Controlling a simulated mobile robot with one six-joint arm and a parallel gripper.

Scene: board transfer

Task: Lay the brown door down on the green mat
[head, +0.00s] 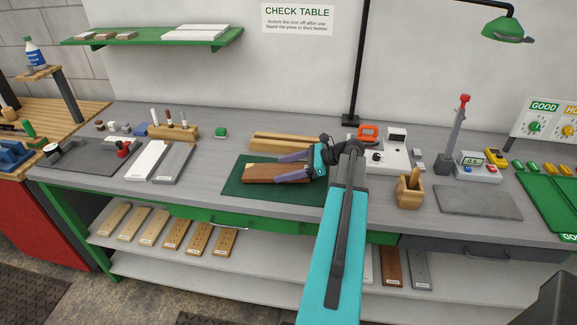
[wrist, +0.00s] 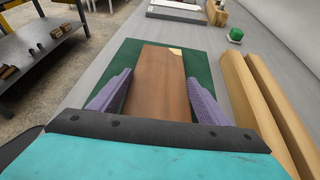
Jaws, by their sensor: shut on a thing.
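The brown door (head: 262,174) is a flat wooden board over the green mat (head: 233,187) on the grey table. It also shows in the wrist view (wrist: 158,85), with a pale patch at its far corner. My gripper (head: 277,168) reaches in from the right, its purple fingers along the two long edges of the door. In the wrist view my gripper (wrist: 157,92) is shut on the door. The door looks flat and at or very near the mat; I cannot tell whether it touches. The near end of the door is hidden by my gripper.
Two wooden bars (head: 287,142) lie just behind the mat. White and grey boards (head: 147,160) lie to its left, and a small green object (head: 221,132) stands behind. A wooden pen holder (head: 410,191) and the soldering station (head: 388,155) are to the right.

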